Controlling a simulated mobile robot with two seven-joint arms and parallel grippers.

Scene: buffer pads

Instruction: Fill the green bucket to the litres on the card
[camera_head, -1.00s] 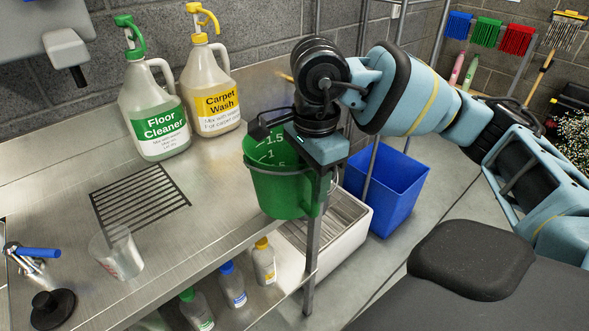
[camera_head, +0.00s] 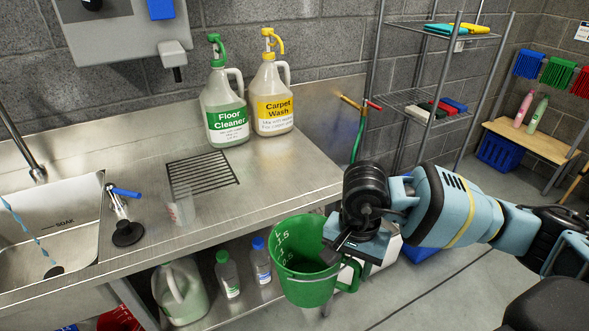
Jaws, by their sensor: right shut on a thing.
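The green bucket (camera_head: 308,288) hangs in front of the steel bench's front edge, its open top facing me. Pale marks, 1.5 among them, show on its inside wall; I see no liquid in it. My right gripper (camera_head: 338,252) is shut on the bucket at the right side of its rim. My left gripper is not in view. The Floor Cleaner jug (camera_head: 224,105) with green pump and the Carpet Wash jug (camera_head: 272,98) with yellow pump stand at the back of the bench. I cannot make out a litre card.
The bench (camera_head: 285,165) has a black drain grate (camera_head: 202,172), a clear measuring cup (camera_head: 181,208) and a blue-levered tap (camera_head: 124,215). A sink (camera_head: 50,240) marked SOAK is at left. Bottles and a large jug (camera_head: 180,291) stand on the lower shelf. A wire rack (camera_head: 425,100) is behind.

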